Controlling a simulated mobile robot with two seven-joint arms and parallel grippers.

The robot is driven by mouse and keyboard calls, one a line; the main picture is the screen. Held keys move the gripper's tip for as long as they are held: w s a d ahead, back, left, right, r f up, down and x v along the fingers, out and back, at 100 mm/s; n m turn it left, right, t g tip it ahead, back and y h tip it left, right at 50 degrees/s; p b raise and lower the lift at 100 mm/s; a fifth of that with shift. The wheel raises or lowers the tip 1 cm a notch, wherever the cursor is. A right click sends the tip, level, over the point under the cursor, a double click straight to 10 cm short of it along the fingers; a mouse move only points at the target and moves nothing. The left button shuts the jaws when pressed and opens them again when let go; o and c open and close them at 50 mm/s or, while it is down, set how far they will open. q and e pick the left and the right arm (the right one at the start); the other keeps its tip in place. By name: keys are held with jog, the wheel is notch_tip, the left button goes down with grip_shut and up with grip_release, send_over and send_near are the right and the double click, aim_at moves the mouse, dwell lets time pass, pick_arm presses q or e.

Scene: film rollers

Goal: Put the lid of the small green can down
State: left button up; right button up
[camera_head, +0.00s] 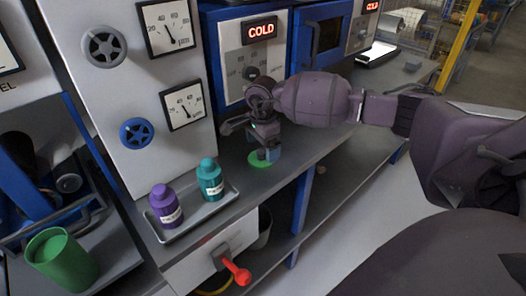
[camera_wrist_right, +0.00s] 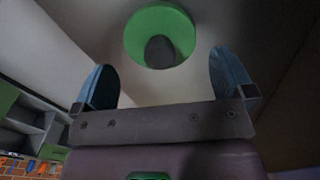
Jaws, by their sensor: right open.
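The green lid (camera_head: 258,161), a flat disc, lies on the grey counter in the head view, beneath my right gripper (camera_head: 266,151). In the right wrist view the round lid (camera_wrist_right: 184,28) shows a dark knob at its centre. My right gripper (camera_wrist_right: 162,84) is open. Its two blue fingers stand wide apart, with the lid beyond their tips, and nothing is held between them. A green can (camera_head: 62,262) stands at the lower left in the head view, far from this gripper. My left gripper is not in view.
A grey tray (camera_head: 222,203) on the counter holds a purple bottle (camera_head: 165,206) and a teal bottle (camera_head: 210,181). Behind the lid stands a panel with a COLD display (camera_head: 262,30). A red-orange handle (camera_head: 238,272) sticks out below the counter edge.

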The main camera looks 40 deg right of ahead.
aim_at(262, 151)
notch_tip(262, 151, up, 9)
jog(key=shift+p, duration=0.35)
dwell(0.5)
